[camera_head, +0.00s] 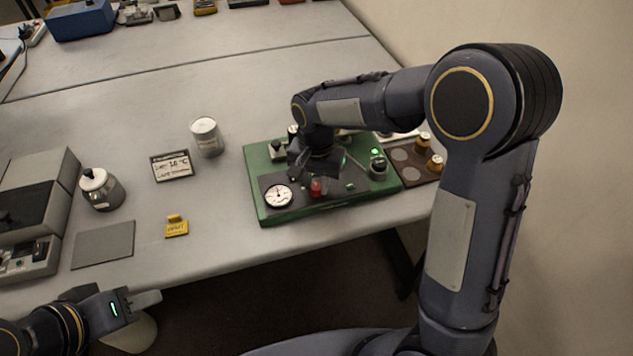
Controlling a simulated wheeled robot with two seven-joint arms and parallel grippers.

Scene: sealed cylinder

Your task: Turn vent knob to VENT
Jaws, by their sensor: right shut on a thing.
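A green panel unit (265,213) lies on the table, with a round white dial gauge (278,196) at its front left. A small red knob (317,187) stands right of the gauge. My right gripper (315,176) reaches down over the panel and is shut at the red knob; its body hides part of the contact. Another dark knob (378,167) sits at the panel's right side. Lettering such as VENT is too small to read, and the knob's pointing direction cannot be told. My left gripper (150,300) is low at the left, off the table's front edge, apart from everything.
A white-labelled can (206,137), a small sign (171,165), a yellow tag block (176,229) and a lidded jar (101,189) stand left of the panel. A brown tray (412,176) with small amber-capped bottles adjoins its right side. A grey mat (103,246) lies front left.

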